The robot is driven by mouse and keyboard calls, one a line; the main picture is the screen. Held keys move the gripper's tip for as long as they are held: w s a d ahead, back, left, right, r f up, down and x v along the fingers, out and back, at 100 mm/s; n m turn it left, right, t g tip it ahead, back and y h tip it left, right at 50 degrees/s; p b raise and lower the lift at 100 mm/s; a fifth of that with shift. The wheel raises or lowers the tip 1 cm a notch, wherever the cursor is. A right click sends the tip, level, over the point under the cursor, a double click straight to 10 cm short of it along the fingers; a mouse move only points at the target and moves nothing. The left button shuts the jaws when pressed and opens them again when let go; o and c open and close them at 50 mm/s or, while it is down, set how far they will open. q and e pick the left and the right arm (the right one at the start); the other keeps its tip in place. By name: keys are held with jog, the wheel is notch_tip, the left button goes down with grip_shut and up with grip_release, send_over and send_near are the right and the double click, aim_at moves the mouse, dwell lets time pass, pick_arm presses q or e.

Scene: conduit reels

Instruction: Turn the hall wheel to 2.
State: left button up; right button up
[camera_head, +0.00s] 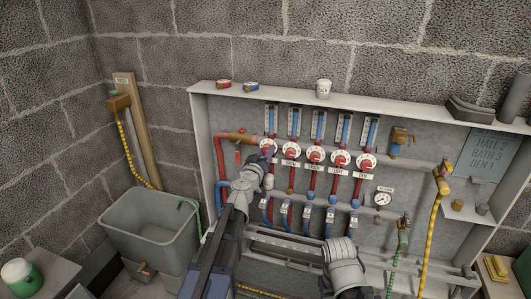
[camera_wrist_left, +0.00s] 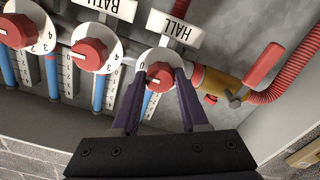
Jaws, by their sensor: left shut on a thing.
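The hall wheel (camera_wrist_left: 160,73) is a red knob on a white numbered dial, under a tag reading HALL in the left wrist view. In the head view its white dial (camera_head: 267,144) is leftmost in the row, partly behind my gripper. My left gripper (camera_wrist_left: 157,80) is shut on the red knob, one dark finger on each side. A 0 shows at the dial's left edge; the fingers cover other digits, and I cannot tell the setting for sure. In the head view my left gripper (camera_head: 268,155) reaches up to the wheel. My right gripper does not show.
The bath wheel (camera_wrist_left: 90,54) sits close beside the hall wheel. A red lever valve (camera_wrist_left: 258,74) is on the other side. A board (camera_head: 483,155) reads HALL 2, BATH 3, DEN 1. A grey sink (camera_head: 150,228) stands left of the panel.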

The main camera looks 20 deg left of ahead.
pick_arm(q)
grip_shut()
jog(key=n, duration=0.8)
jog(key=shift+n, duration=0.3)
jog(key=n, duration=0.4)
jog(key=shift+n, duration=2.5)
